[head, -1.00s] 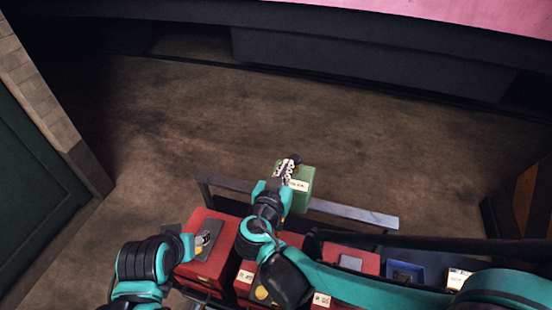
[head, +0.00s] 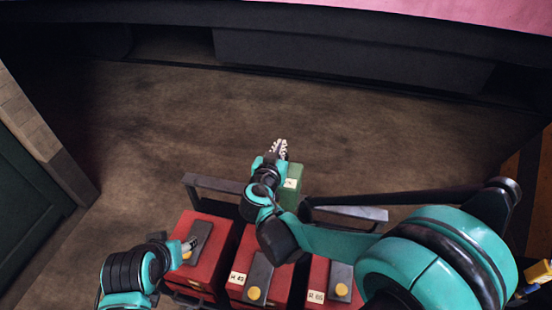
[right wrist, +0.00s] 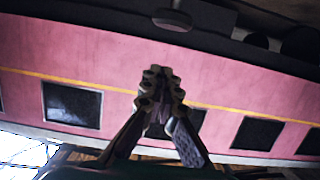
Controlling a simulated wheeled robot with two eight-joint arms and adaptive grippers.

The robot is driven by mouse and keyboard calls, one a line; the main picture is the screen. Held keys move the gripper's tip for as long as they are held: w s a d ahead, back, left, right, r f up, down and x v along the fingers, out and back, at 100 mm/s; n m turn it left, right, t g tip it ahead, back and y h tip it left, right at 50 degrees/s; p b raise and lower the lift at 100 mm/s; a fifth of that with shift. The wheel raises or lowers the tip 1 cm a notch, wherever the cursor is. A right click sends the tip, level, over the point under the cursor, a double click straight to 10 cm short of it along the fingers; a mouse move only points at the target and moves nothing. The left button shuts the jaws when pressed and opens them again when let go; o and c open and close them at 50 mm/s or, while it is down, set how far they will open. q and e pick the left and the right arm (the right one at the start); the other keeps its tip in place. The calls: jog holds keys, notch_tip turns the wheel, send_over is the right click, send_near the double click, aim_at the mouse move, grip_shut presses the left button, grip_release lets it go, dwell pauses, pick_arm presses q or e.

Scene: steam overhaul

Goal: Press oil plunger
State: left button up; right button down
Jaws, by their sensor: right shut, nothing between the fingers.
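A green box (head: 294,176) with a pale label stands at the back of the red boxes in the head view, partly hidden by my right arm. I cannot make out an oil plunger for certain. My right gripper (head: 279,149) is shut and empty, just above and left of the green box in the picture; contact cannot be told. Its closed fingers also show in the right wrist view (right wrist: 161,85), against a pink coach. My left gripper (head: 188,245) is small and dim over the left red box (head: 205,266); its fingers are unclear.
Several red boxes with dark strips and yellow discs, such as the middle one (head: 246,264), stand in a row. A grey rail (head: 215,182) runs behind them. Brown floor beyond is open. A pink coach (right wrist: 80,60) with dark windows fills much of the right wrist view.

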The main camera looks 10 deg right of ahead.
jog(key=shift+f+b, duration=0.6)
jog(key=shift+f, duration=1.4)
notch_tip(320, 180, down, 3)
jog(key=b, duration=0.3)
jog(key=shift+s+r, duration=0.1)
